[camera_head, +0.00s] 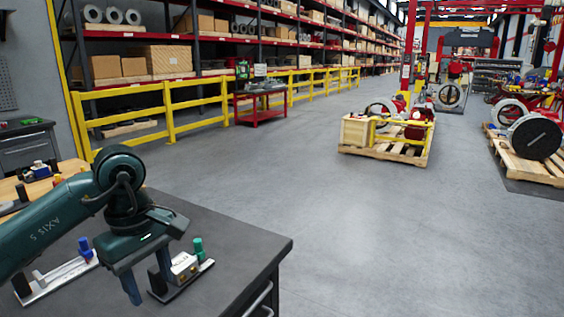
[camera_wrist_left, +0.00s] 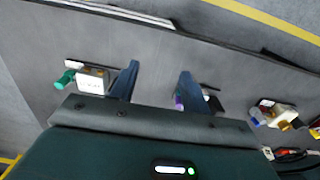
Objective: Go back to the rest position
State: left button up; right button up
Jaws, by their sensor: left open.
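My left gripper (camera_head: 149,284) hangs over the dark workbench (camera_head: 232,243), its fingers apart and pointing down. In the left wrist view, nothing shows between the two fingers (camera_wrist_left: 158,74). A small fixture with a white block (camera_head: 184,267) and a green-knobbed part (camera_head: 198,248) is just right of the gripper; the block also shows in the wrist view (camera_wrist_left: 92,82). A second fixture, a pale plate (camera_head: 58,279) with a blue-knobbed part (camera_head: 85,247), is to the left, partly behind my arm. My right gripper is in neither view.
A wooden-topped bench (camera_head: 70,168) with small parts stands behind my left arm. A yellow railing (camera_head: 195,107) fronts the shelves. A pallet (camera_head: 385,152) with a crate stands farther out.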

pick_arm(q)
jog(key=s+d+f+g+h, duration=0.1)
jog(key=s+d+f+h, duration=0.15)
jog(key=d, duration=0.25)
jog(key=s+d+f+g+h, duration=0.2)
jog(key=d+h, duration=0.1)
jog(key=d, duration=0.3)
jog(key=s+d+r+n+t+h+p, duration=0.1)
jog(key=s+d+r+n+h, duration=0.15)
jog(key=d+n+h, duration=0.45)
jog(key=s+d+r+n+t+h, duration=0.1)
jog(key=d+r+n+h, duration=0.25)
jog(key=n+h, duration=0.45)
jog(key=w+a+f+n+t+y, duration=0.2)
jog(key=a+f+n+t+y, duration=0.15)
jog(key=n+t, duration=0.45)
jog(key=w+a+f+n+t+y+p, duration=0.15)
jog(key=f+n+t+y, duration=0.3)
jog(key=n, duration=0.75)
jog(key=w+a+f+n+t+y, duration=0.1)
jog(key=a+f+n+t+y, duration=0.25)
jog(key=n+t, duration=0.45)
jog(key=s+a+f+n+g+y, duration=0.3)
jog(key=s+f+n+g, duration=0.1)
jog(key=f+n, duration=0.3)
jog(key=s+a+f+n+g+y, duration=0.3)
jog(key=s+f+n+g, duration=0.2)
jog(key=f, duration=0.6)
jog(key=s+n, duration=0.2)
jog(key=shift+s, duration=0.3)
